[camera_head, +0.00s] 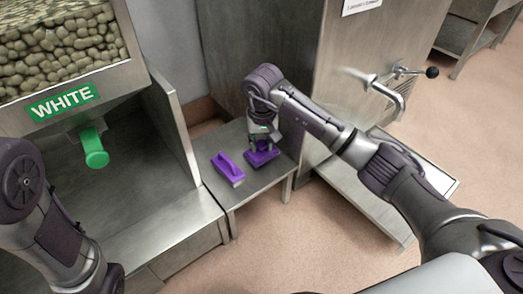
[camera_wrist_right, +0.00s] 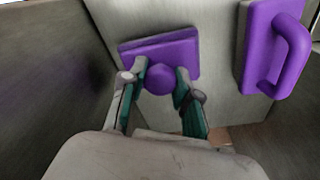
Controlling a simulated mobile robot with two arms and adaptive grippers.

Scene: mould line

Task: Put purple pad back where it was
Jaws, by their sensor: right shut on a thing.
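A purple pad with a round knob (camera_head: 262,157) is at the small metal table, under my right gripper (camera_head: 262,141). In the right wrist view, the fingers of the right gripper (camera_wrist_right: 161,77) are shut on the knob of this pad (camera_wrist_right: 187,52), one finger on each side. I cannot tell whether the pad rests on the table or is just above it. A second purple tool with a loop handle (camera_head: 228,169) lies on the table to its left; it also shows in the right wrist view (camera_wrist_right: 262,48). My left gripper is out of view; only part of the left arm shows.
The small metal table (camera_head: 245,194) stands between a hopper labelled WHITE (camera_head: 63,102), with a green spout (camera_head: 94,148), and a steel machine with a lever (camera_head: 390,88). Steel walls rise close behind and beside the table. The floor in front is clear.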

